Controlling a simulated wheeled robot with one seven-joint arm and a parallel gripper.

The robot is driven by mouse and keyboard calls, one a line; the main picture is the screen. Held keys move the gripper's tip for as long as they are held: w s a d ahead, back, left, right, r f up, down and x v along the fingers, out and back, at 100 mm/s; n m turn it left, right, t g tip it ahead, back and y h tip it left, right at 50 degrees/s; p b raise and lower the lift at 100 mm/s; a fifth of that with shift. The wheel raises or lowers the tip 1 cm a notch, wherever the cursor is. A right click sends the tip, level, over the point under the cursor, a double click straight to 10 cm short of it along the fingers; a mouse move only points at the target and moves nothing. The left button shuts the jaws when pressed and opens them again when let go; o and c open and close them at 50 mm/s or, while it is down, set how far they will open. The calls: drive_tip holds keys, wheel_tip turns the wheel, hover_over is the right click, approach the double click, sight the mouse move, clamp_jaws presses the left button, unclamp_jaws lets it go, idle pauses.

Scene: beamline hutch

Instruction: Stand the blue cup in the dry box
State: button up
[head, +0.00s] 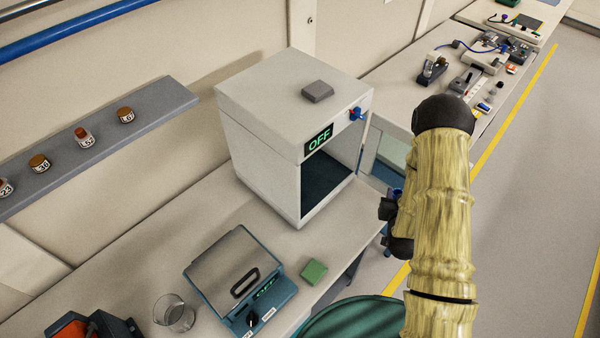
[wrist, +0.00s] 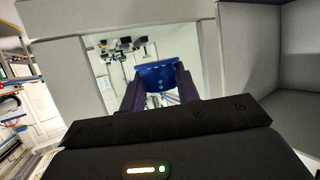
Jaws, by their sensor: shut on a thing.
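The blue cup (wrist: 157,72) is between the two fingers of my gripper (wrist: 160,88) in the wrist view. My gripper is shut on it. In the head view my gripper (head: 391,212) is to the right of the dry box's open front, outside it, and my arm hides most of the cup. The dry box, a white cabinet (head: 262,140) with a green "OFF" display, stands on the bench with a dark, empty-looking floor inside. Its clear door (head: 391,152) appears swung open on the right; the white frame (wrist: 62,75) shows behind the cup in the wrist view.
A teal device with a grey lid (head: 228,260), a green block (head: 313,271) and a glass beaker (head: 173,313) are on the bench in front of the box. A wall shelf (head: 100,150) holds several small jars. Another bench (head: 400,90) with equipment runs behind on the right.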

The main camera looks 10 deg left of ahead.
drive_tip(key=shift+w+a+f+b, duration=0.3)
drive_tip(key=shift+a+f+b, duration=0.1)
drive_tip(key=shift+b, duration=0.3)
drive_tip(key=s+a+n+g+y+b, duration=0.2)
drive_tip(key=s+a+n+y+b, duration=0.4)
drive_tip(key=b, duration=1.8)
drive_tip(key=a+f+n+y, duration=0.1)
drive_tip(key=a+y, duration=0.1)
drive_tip(key=a, duration=0.2)
drive_tip(key=shift+s+g+b, duration=0.15)
drive_tip(key=shift+g+b, duration=0.15)
drive_tip(key=shift+b, duration=0.05)
drive_tip(key=shift+a, duration=0.15)
